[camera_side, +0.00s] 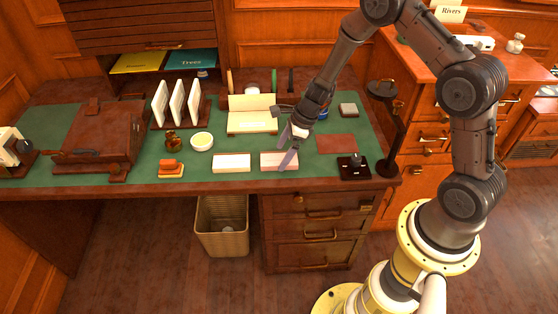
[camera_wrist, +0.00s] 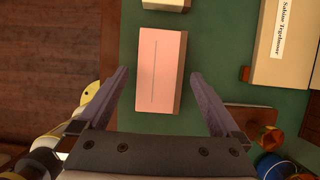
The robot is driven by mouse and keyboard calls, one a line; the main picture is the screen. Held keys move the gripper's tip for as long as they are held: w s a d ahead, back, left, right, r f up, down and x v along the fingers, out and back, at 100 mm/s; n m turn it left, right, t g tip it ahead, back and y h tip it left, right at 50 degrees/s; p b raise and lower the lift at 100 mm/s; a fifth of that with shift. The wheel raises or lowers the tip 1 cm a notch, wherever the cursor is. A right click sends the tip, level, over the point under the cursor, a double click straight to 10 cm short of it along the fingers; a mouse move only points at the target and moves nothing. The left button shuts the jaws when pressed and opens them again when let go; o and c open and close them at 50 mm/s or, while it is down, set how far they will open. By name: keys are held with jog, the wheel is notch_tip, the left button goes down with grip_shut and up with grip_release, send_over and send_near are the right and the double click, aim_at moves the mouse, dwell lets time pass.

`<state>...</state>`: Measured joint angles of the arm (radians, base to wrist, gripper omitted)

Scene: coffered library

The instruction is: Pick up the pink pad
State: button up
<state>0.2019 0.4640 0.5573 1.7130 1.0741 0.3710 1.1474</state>
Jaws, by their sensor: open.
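The pink pad (camera_wrist: 158,70) is a flat pale-pink block with a thin dark line on its top. It lies on the green desk top near the front edge. In the side view the pad (camera_side: 272,161) is partly covered by my gripper (camera_side: 288,150). In the wrist view my gripper (camera_wrist: 160,85) is open, with one finger to each side of the pad's near part as pictured. The fingers appear apart from the pad, and nothing is held. How high the fingertips are above the desk is hard to tell.
A cream pad (camera_side: 231,163) lies just left of the pink one. A reddish flat piece (camera_side: 337,144) and a dark stand (camera_side: 353,167) lie to the right. An open book on a stand (camera_side: 252,115) is behind. The desk's front edge (camera_side: 215,187) is close.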

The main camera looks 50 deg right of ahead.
jog(key=shift+w+a+f, duration=0.2)
jog(key=shift+w+f, duration=0.05)
jog(key=shift+f, duration=0.4)
jog(key=c, duration=1.3)
jog(key=shift+c, duration=0.4)
jog(key=shift+r, duration=0.15)
